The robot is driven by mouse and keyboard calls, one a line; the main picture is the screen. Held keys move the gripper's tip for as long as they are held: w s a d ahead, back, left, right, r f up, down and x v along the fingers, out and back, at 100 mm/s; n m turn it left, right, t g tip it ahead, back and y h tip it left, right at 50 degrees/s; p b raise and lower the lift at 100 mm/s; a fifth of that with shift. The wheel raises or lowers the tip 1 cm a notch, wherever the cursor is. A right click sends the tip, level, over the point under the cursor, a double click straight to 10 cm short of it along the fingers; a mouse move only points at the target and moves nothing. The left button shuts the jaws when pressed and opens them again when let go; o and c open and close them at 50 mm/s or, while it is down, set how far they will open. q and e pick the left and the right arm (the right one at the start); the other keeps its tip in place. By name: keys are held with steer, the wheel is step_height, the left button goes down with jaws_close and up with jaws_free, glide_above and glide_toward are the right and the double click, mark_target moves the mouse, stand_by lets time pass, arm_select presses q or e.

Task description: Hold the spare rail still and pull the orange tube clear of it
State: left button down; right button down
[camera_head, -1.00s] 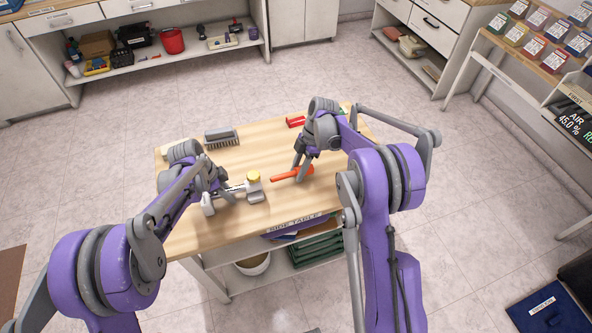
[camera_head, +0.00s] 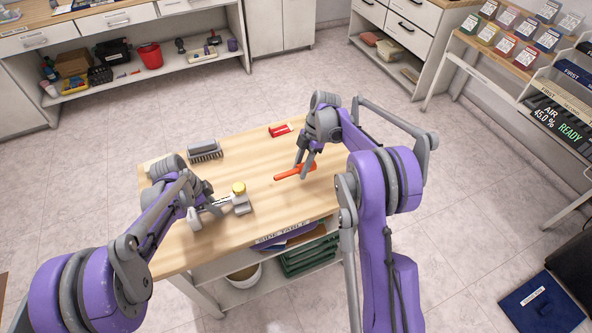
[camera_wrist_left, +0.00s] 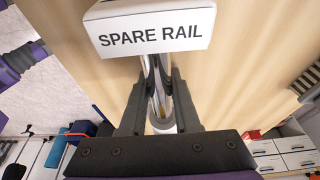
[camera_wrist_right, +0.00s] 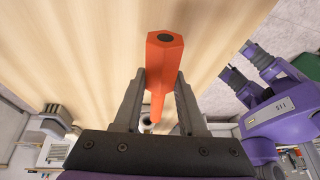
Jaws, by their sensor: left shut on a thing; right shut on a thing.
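The spare rail (camera_head: 242,206) lies near the side table's front left, with a pale block at each end and a yellow knob (camera_head: 238,188) by its right end. In the left wrist view, its white end block (camera_wrist_left: 150,29) reads "SPARE RAIL". My left gripper (camera_head: 208,207) is shut on its metal bar (camera_wrist_left: 152,72). The orange tube (camera_head: 286,176) is right of the rail, with a clear gap between them. My right gripper (camera_head: 304,170) is shut around it. In the right wrist view, the tube's six-sided end (camera_wrist_right: 164,40) with a dark hole shows beyond the fingertips.
Green trays (camera_head: 308,255) and a white bucket (camera_head: 245,274) sit on the shelf below.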

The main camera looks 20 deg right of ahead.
arm_select(q)
steer(key=c, duration=0.6)
jaws_free()
steer(key=shift+o, duration=0.2)
steer(key=v, duration=1.2)
steer(key=shift+s+f, duration=0.1)
arm_select(e)
steer(key=shift+s, duration=0.1)
